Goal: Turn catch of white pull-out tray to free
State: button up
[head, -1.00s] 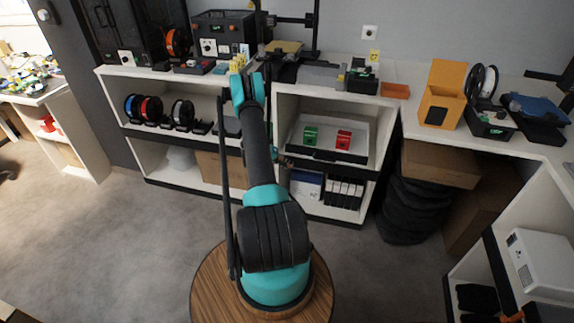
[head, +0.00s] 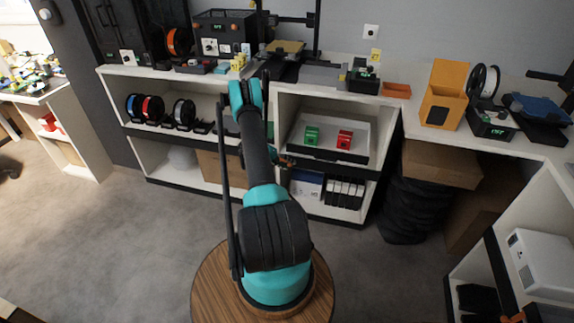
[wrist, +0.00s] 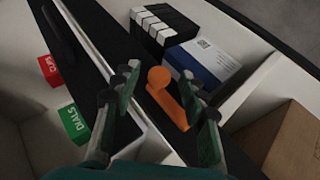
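The white pull-out tray (head: 296,137) sits in the middle shelf unit, with a black front. It holds a green box (head: 311,135) and a red box (head: 345,139), marked DIALS and CUPS in the wrist view. The orange catch (wrist: 174,105), with a round knob end, shows at the tray's black front in the wrist view. My gripper (wrist: 162,85) is open, its fingers on either side of the catch with visible gaps. In the head view my gripper (head: 284,161) is small and partly hidden by my arm at the tray front's left end.
Below the tray, a white-and-blue box (wrist: 205,68) and black binders with white labels (wrist: 155,32) stand on the lower shelf. A cardboard box (wrist: 288,140) is in the neighbouring compartment, past a white divider. The floor before the shelves is clear.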

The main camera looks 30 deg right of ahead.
jog(key=v, duration=1.2)
jog(key=shift+w, duration=0.1)
dwell(0.4)
